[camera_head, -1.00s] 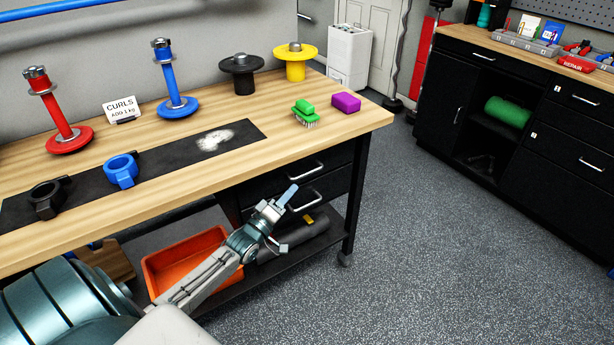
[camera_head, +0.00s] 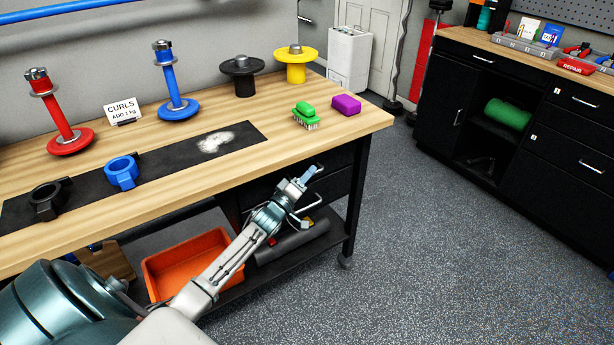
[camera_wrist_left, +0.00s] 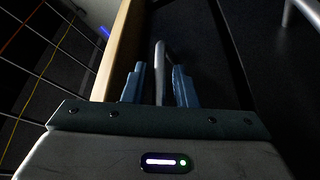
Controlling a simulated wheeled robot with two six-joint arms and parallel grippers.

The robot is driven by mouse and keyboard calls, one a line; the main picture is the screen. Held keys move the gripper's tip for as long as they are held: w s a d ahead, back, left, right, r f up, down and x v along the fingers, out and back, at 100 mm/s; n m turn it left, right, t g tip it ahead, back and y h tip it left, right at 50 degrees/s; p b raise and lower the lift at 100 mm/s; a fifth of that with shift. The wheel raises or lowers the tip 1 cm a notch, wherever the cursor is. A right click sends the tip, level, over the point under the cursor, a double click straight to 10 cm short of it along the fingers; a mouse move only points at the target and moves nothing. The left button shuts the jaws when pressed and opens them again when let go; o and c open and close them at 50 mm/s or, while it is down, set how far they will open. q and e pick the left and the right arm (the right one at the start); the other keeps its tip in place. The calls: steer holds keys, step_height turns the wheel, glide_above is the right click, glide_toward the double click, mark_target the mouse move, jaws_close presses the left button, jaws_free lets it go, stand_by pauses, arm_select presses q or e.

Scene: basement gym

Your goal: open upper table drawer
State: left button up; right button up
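The wooden-topped table (camera_head: 250,172) has two black drawers under its right end. The upper drawer (camera_head: 338,162) looks closed. Its metal handle is mostly hidden behind my left gripper (camera_head: 309,174) in the head view. In the left wrist view the handle (camera_wrist_left: 159,68) stands between the two blue fingers of my left gripper (camera_wrist_left: 158,84). The fingers are apart, with a gap visible on either side of the handle. The lower drawer's handle (camera_head: 306,206) shows just below the gripper, and in the wrist view at the upper right (camera_wrist_left: 302,10). My right gripper is not in view.
An orange bin (camera_head: 186,262) and a dark grey cylinder (camera_head: 292,243) lie on the lower shelf. A black table leg (camera_head: 354,205) stands right of the drawers. A green brush (camera_head: 305,117) and a purple block (camera_head: 346,104) sit on the tabletop. The floor at right is clear.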

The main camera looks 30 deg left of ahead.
arm_select(q)
jaws_close()
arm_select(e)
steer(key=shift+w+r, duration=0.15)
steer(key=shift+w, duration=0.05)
arm_select(q)
steer(key=shift+d, duration=0.15)
